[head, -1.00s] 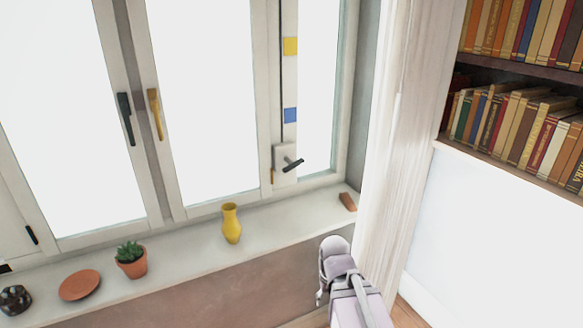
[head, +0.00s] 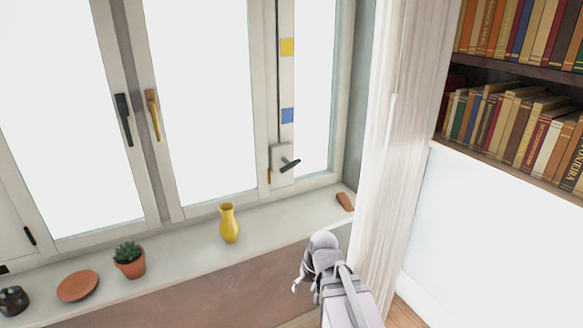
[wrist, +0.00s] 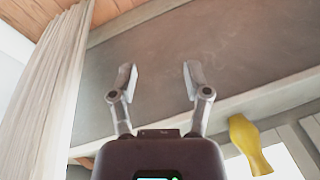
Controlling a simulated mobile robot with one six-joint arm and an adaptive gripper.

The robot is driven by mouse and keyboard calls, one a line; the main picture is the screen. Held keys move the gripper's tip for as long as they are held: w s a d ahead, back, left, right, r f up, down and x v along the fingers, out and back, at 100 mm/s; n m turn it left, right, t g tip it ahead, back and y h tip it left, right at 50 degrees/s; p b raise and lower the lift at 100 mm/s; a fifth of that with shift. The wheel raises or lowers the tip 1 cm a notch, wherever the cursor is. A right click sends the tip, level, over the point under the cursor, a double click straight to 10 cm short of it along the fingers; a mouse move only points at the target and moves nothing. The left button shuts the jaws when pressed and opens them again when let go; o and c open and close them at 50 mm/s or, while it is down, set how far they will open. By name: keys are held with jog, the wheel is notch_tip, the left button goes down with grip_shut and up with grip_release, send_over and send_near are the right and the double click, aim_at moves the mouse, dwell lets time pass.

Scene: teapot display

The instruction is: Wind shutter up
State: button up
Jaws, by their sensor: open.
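The winder and crank are not seen in the wrist view.
On the sill (head: 185,232) stand a yellow vase (head: 229,223), a potted succulent (head: 130,262), a terracotta saucer (head: 77,286) and a dark pot (head: 13,300). A small orange-brown block (head: 345,201) lies at the right end. A curtain (head: 392,150) hangs right of the window, beside bookshelves (head: 515,65).

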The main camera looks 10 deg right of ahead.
jog(key=w+a+r+t+y, duration=0.3)
jog(key=w, duration=0.5)
jog(key=m+t, duration=1.1)
jog(key=t, duration=0.2)
send_near(292, 167)
jog(key=v, duration=0.3)
jog(key=shift+w+d+r, duration=0.1)
jog(key=shift+d+r, duration=0.1)
jog(key=shift+r, duration=0.05)
jog(key=x, duration=1.3)
jog(key=shift+w+a+f, duration=0.2)
jog(key=shift+w+a, duration=0.05)
jog(key=shift+a, duration=0.1)
